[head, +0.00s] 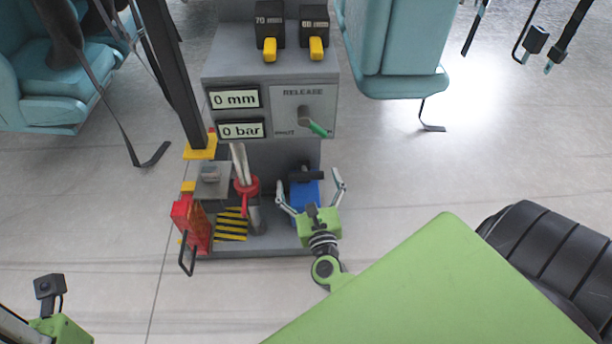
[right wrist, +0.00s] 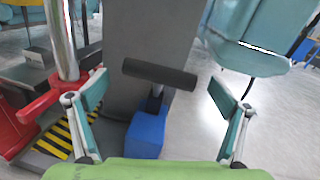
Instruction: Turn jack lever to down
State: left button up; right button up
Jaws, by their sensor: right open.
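The jack is a blue block (head: 304,192) with a dark cross handle, the lever (head: 306,175), at the lower right of the grey stand. In the right wrist view the black lever bar (right wrist: 159,73) sits on a short post above the blue block (right wrist: 146,132), slightly tilted. My right gripper (head: 312,178) is open, with its fingers spread either side of the lever and blue block. In the right wrist view the fingers (right wrist: 161,95) are apart and nothing is seen between them in contact. My left arm shows at the lower left edge; its fingers are not visible.
The grey stand (head: 228,160) carries displays reading 0 mm and 0 bar, a RELEASE panel (head: 303,110) with a green-tipped handle, and yellow switches. A red part (head: 190,222) and a metal post with a red collar (head: 246,188) stand left of the jack. Teal seats (head: 395,50) stand behind.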

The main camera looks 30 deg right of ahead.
jog(key=shift+x, duration=1.05)
